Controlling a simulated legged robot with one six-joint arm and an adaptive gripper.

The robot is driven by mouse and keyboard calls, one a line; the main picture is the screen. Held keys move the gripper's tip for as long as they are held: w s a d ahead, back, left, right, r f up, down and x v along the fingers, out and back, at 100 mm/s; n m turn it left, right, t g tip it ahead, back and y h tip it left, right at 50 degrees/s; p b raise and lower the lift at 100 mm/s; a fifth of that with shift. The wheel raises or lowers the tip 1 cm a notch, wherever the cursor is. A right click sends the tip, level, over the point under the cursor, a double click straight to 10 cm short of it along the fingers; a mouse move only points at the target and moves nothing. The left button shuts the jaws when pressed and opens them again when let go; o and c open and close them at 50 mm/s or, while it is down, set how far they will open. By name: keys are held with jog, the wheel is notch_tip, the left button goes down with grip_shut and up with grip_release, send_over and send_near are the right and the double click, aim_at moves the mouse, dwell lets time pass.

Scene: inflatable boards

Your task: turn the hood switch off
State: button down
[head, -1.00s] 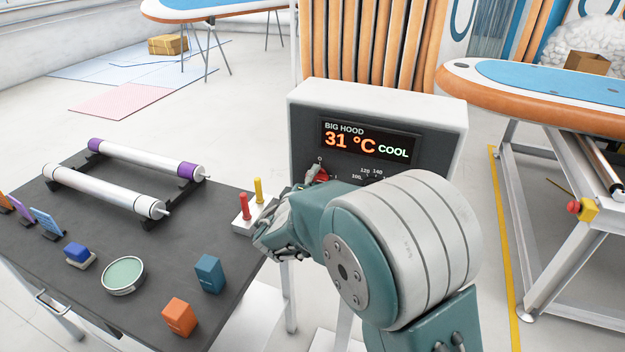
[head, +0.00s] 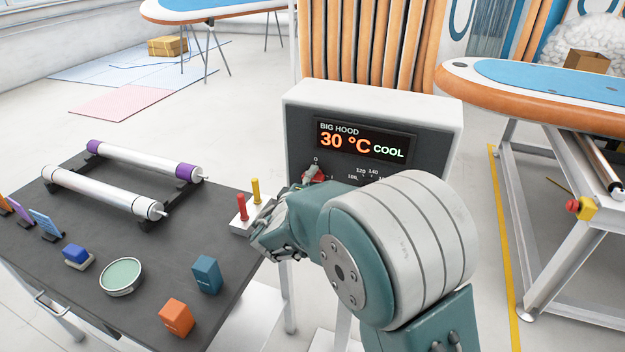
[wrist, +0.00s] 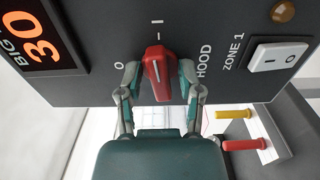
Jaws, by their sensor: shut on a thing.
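The red hood switch (wrist: 158,75) is a knob on the dark front of the big hood's control box (head: 437,165). In the wrist view its long body runs up and down, in line with the "I" mark above it. The "O" mark is to its left and the word HOOD to its right. My gripper (wrist: 158,70) is shut on it, one finger on each side. In the head view the switch (head: 314,175) shows only partly beside my arm, and my gripper (head: 297,190) is mostly hidden. The display (head: 362,142) reads 30 °C COOL.
A white ZONE 1 rocker switch (wrist: 278,57) and an amber lamp (wrist: 283,12) are near the red switch. A dark table (head: 200,295) at left holds rollers, a round tin, small boxes and a white block with red and yellow pegs (head: 247,212). A board on a stand is at right.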

jog(key=shift+a+f+n, duration=0.15)
jog(key=shift+f+n, duration=0.05)
jog(key=shift+n, duration=0.2)
jog(key=n, duration=0.3)
jog(key=shift+n, duration=0.4)
jog(key=n, duration=0.8)
jog(key=shift+r+n, duration=0.15)
jog(key=shift+n, duration=0.25)
jog(key=shift+r+n, duration=0.15)
jog(key=shift+n, duration=1)
jog(key=shift+r+n, duration=0.1)
jog(key=shift+n, duration=1.05)
jog(key=c, duration=0.6)
grip_release()
jog(key=shift+w+f, duration=0.1)
jog(key=shift+w, duration=0.05)
